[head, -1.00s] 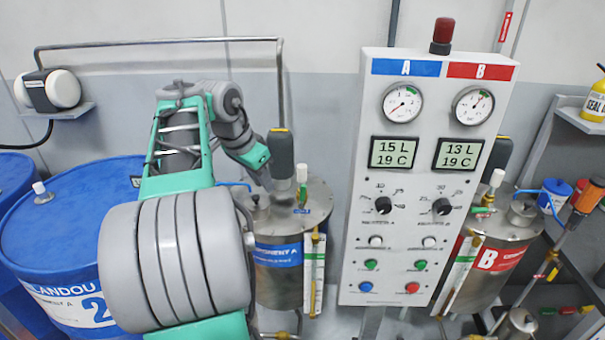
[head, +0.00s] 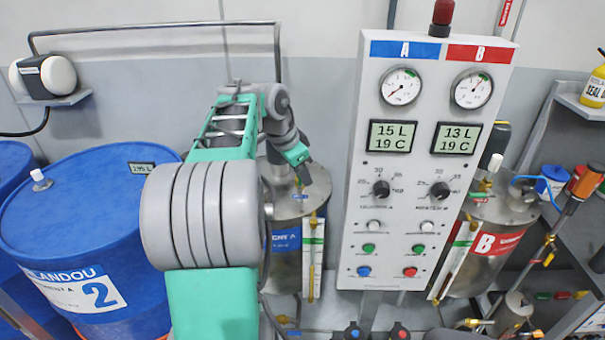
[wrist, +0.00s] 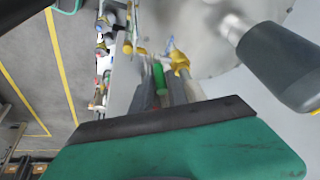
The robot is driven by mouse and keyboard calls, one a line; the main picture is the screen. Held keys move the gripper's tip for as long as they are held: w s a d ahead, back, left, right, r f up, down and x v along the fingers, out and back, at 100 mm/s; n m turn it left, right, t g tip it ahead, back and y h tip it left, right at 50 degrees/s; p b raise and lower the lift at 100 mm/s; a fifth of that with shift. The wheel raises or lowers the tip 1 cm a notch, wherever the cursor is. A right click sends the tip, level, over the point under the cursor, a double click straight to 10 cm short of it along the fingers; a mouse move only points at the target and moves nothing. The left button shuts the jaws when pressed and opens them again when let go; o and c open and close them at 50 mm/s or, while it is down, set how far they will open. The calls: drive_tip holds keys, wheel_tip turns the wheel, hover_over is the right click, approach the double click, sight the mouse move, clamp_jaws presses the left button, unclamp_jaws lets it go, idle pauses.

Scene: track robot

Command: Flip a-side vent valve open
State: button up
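The A-side tank (head: 284,262) is a steel vessel with a blue label, left of the control panel. My gripper (head: 303,178) is over the right part of its lid, and hides much of the vent valve there in the head view. In the wrist view my gripper's grey fingers (wrist: 164,92) point toward a small green piece (wrist: 158,74), which looks like the valve's handle, beside a yellow brass fitting (wrist: 179,62). The green piece appears between or just beyond the fingertips. I cannot tell whether they touch it or how far apart they are.
A dark motor cylinder (wrist: 282,62) stands close to my gripper on the lid. The control panel (head: 377,255) is just right of the tank. Blue drums (head: 70,225) stand left, and the B-side tank (head: 490,250) stands right of the panel.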

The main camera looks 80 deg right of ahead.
clamp_jaws()
drive_tip(key=shift+w+r+g+p, duration=0.3)
drive_tip(key=shift+g+p, duration=0.1)
drive_tip(key=shift+p, duration=0.8)
drive_tip(key=shift+w+a+f+g+p, duration=0.15)
drive_tip(key=shift+g+p, duration=0.15)
drive_tip(key=shift+p, duration=0.2)
drive_tip(key=shift+f, duration=0.15)
drive_tip(key=shift+o, duration=0.6)
unclamp_jaws()
drive_tip(key=shift+w, duration=0.15)
